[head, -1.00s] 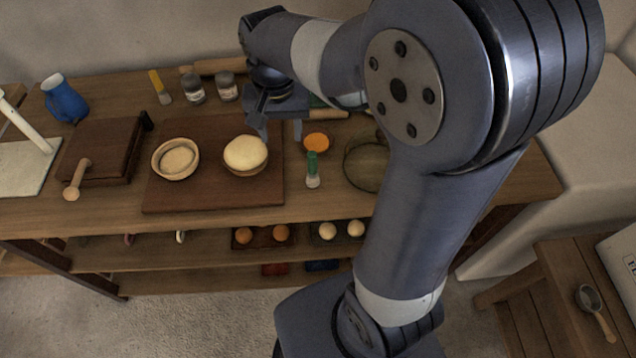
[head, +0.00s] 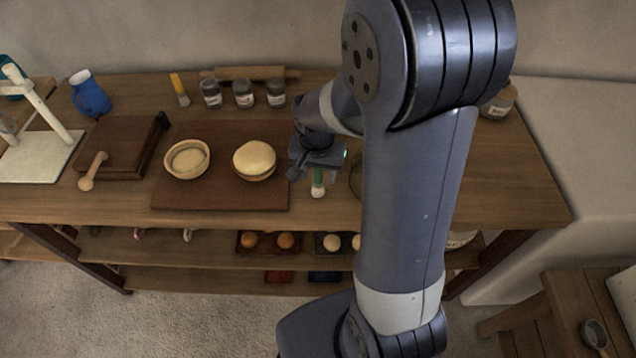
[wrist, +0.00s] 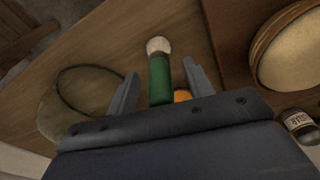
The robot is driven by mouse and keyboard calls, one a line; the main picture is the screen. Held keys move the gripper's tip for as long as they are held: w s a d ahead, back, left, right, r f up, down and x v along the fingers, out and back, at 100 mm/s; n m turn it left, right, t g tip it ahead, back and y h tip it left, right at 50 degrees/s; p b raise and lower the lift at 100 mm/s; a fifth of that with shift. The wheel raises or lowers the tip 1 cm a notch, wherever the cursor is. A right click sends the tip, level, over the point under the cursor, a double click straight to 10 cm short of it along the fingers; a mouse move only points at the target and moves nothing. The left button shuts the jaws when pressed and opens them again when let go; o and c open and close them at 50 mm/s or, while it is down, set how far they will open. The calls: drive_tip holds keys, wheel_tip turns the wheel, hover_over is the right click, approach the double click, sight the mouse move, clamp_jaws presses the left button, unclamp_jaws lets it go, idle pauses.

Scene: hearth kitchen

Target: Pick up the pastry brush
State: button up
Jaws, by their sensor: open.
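A green-handled brush (head: 317,181) with a pale round tip lies on the wooden table, just right of the dark board. A yellow-handled brush (head: 179,89) lies at the back of the table; I cannot tell from looks alone which is the pastry brush. My gripper (head: 316,167) is open and empty over the green-handled one, hiding part of its handle. In the wrist view the green-handled brush (wrist: 159,78) shows between the two spread fingers of my gripper (wrist: 160,72), its pale tip pointing away. I see no grip on it.
The dark board (head: 215,196) left of my gripper holds a bowl (head: 187,160) and a bowl of dough (head: 255,160). An orange disc (wrist: 182,95) lies beside the green handle. A clear round dish (wrist: 80,97) stands close on the other side. Jars (head: 243,94) stand behind.

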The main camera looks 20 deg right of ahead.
drive_tip(key=shift+w+f, duration=0.1)
drive_tip(key=shift+f, duration=0.65)
clamp_jaws()
